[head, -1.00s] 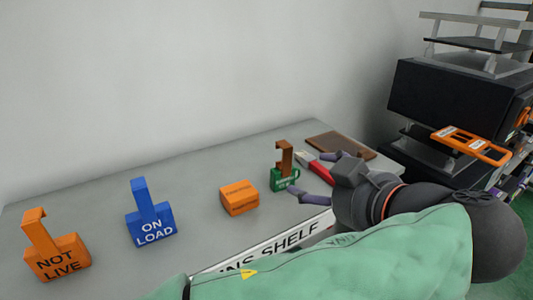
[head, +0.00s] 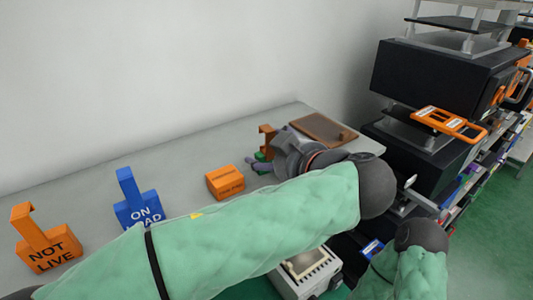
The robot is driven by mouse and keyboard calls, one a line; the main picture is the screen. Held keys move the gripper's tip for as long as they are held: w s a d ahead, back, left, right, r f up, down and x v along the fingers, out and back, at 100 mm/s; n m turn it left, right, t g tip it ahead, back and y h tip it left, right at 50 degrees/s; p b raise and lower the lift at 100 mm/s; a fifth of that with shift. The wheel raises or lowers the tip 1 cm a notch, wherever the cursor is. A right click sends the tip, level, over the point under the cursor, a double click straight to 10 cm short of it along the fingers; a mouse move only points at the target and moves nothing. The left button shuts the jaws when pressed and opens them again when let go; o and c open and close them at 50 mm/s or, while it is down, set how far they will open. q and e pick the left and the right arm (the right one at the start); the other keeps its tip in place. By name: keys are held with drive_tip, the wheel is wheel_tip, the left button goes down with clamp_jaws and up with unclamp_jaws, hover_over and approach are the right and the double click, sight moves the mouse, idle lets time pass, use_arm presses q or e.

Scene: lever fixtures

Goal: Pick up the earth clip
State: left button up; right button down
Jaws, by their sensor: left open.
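A small green block with a copper-brown hook (head: 266,136), which looks like the earth clip, stands on the grey shelf top. Its green base is mostly hidden by my left gripper (head: 262,163). My left gripper is open, with its fingers low beside the green base. I cannot tell whether they touch it or are on both sides of it. My right arm shows only in part at the lower right, and its gripper is out of view.
An orange box (head: 225,182) lies just left of the gripper. A blue tag (head: 128,190) and an orange NOT LIVE tag (head: 42,243) stand further left. A brown tray (head: 322,128) lies behind. Black equipment (head: 425,80) stands at the right.

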use_arm(q)
drive_tip(key=shift+w+f, duration=0.15)
drive_tip(key=shift+w, duration=0.05)
drive_tip(key=c, duration=1.4)
